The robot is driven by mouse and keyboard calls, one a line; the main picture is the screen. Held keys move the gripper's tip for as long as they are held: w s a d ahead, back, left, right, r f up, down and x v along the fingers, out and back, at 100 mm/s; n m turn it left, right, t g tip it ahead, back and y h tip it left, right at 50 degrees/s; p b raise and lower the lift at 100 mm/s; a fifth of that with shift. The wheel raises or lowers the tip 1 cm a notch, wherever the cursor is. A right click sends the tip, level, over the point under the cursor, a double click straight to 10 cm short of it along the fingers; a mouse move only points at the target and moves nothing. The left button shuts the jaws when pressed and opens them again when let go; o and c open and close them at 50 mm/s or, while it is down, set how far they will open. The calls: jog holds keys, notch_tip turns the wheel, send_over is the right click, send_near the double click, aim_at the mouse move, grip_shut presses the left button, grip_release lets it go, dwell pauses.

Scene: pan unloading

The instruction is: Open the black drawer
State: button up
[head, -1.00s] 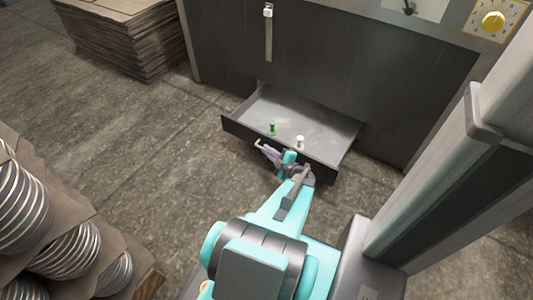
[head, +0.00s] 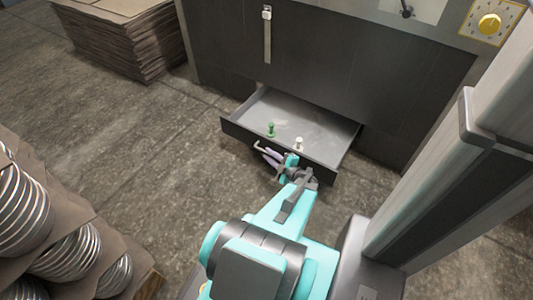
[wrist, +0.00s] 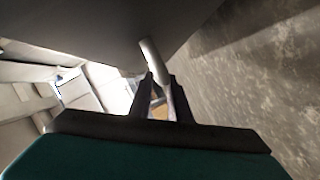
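The black drawer (head: 240,133) is pulled out at the bottom of a dark cabinet, and its grey interior shows in the head view. Its light handle (head: 259,148) is on the front panel; in the wrist view the handle (wrist: 153,62) is a pale bar by the fingertips. My gripper (head: 268,157) is just in front of the handle, with its fingers apart. In the wrist view the gripper (wrist: 160,88) has a gap between its fingers, with the bar's end near or between them. I cannot tell whether they touch it.
A green knob-like piece (head: 270,130) and a white one (head: 299,143) are inside the drawer near its front. A stack of brown sheets (head: 125,45) stands at the upper left. Metal coils (head: 70,255) are at the lower left. The floor left of the drawer is clear.

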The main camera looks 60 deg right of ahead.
jog(key=p+v, duration=0.2)
jog(key=v, duration=0.9)
jog(key=shift+p, duration=0.4)
jog(key=shift+a, duration=0.1)
jog(key=shift+w, duration=0.1)
